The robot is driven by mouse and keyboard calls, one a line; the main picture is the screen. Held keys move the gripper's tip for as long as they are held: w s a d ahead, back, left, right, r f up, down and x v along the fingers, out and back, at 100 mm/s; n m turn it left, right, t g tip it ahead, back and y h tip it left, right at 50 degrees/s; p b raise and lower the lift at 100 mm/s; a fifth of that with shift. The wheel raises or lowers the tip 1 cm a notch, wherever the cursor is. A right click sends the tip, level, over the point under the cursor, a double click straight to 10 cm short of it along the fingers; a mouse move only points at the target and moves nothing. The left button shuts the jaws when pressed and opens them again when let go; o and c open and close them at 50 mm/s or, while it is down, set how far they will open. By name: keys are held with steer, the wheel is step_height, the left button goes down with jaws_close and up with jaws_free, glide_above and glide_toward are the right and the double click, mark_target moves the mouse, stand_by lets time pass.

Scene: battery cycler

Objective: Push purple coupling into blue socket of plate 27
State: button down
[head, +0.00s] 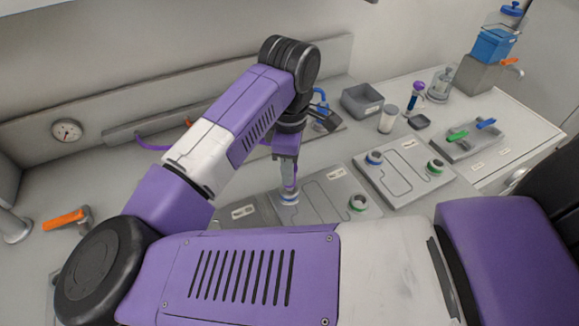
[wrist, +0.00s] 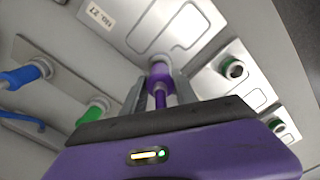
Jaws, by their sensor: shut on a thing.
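My gripper (head: 289,184) points down over a grey plate (head: 320,205) in the head view. In the wrist view my gripper (wrist: 160,88) is shut on the purple coupling (wrist: 161,78), with a finger on each side. The coupling's front end meets a pale ring at the edge of the plate labelled 27 (wrist: 145,28). I cannot tell how deep it sits. In the head view the blue-ringed socket (head: 288,199) is directly below the fingertips. In the wrist view its blue colour is hidden by the coupling.
A green-ringed socket (head: 357,203) is right of the gripper. Another plate (head: 405,170) lies further right. In the wrist view a blue coupling (wrist: 30,72) and a green coupling (wrist: 95,112) stand to the left.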

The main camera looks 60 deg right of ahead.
steer(key=shift+f+b, duration=1.5)
steer(key=shift+b, duration=1.1)
stand_by(0.6)
steer(key=shift+c, duration=2.4)
jaws_free()
step_height(320, 180, up, 8)
steer(key=shift+f+b, duration=0.1)
steer(key=shift+b, duration=0.3)
steer(key=shift+s, duration=0.1)
